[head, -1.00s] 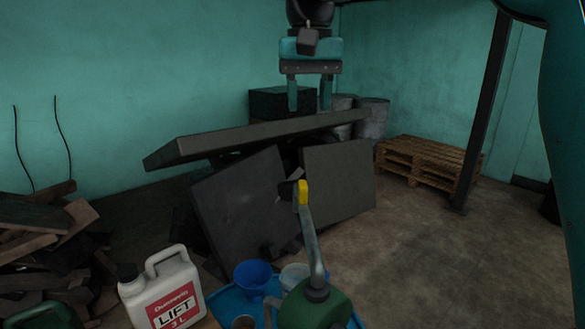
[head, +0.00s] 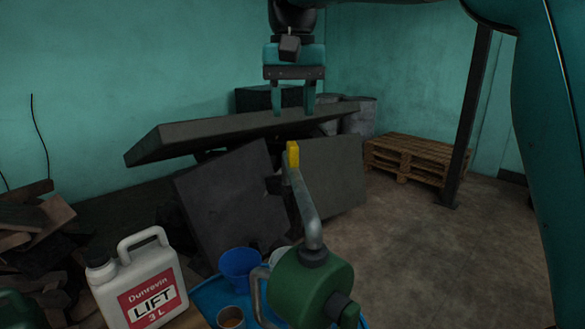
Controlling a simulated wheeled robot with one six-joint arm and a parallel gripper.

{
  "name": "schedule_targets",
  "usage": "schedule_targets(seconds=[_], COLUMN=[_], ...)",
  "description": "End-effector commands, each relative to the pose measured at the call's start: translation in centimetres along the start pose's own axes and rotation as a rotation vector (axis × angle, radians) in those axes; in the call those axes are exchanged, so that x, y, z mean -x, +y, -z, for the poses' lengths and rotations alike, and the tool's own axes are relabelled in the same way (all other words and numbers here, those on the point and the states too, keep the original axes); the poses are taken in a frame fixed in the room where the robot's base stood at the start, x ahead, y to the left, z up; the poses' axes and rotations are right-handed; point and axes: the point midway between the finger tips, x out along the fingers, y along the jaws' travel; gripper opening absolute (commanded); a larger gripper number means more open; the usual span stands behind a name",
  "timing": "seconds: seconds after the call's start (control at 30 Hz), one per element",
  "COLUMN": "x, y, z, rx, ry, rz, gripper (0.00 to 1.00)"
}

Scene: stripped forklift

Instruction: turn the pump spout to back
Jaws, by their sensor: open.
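The hand pump has a green body (head: 312,287) on a blue tray at the bottom centre of the head view. Its bent grey metal spout (head: 304,207) rises from a dark collar and leans up and slightly left, ending in a yellow tip (head: 293,156). A grey curved handle (head: 259,298) is at the body's left side, and a dark knob is at its lower right. My gripper (head: 294,108) hangs at the top centre, fingers down, open and empty. In the picture it is above the yellow tip and apart from it.
A white LIFT jug (head: 138,278), a blue cup (head: 240,268) and a small cup of brown liquid (head: 231,318) stand left of the pump. Dark panels (head: 225,200) lean behind it. A pallet (head: 408,155) and post (head: 466,120) stand right; the floor there is clear.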

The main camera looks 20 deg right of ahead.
Motion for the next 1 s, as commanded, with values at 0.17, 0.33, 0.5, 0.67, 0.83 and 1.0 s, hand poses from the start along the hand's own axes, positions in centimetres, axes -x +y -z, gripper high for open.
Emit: schedule_targets(seconds=[0.17,0.33,0.5,0.67,0.83,1.0], x=[-3.9,-6.3,-7.5,-7.4,-7.4,-7.4], y=[0.0,0.0,0.0,0.0,0.0,0.0], z=[0.0,0.0,0.0,0.0,0.0,0.0], rx=[-0.001,0.000,0.000,0.000,0.000,0.000], ry=[0.000,0.000,0.000,0.000,0.000,0.000], rz=[0.000,0.000,0.000,0.000,0.000,0.000], gripper=[0.45,0.45,0.45,0.45,0.38,0.00])
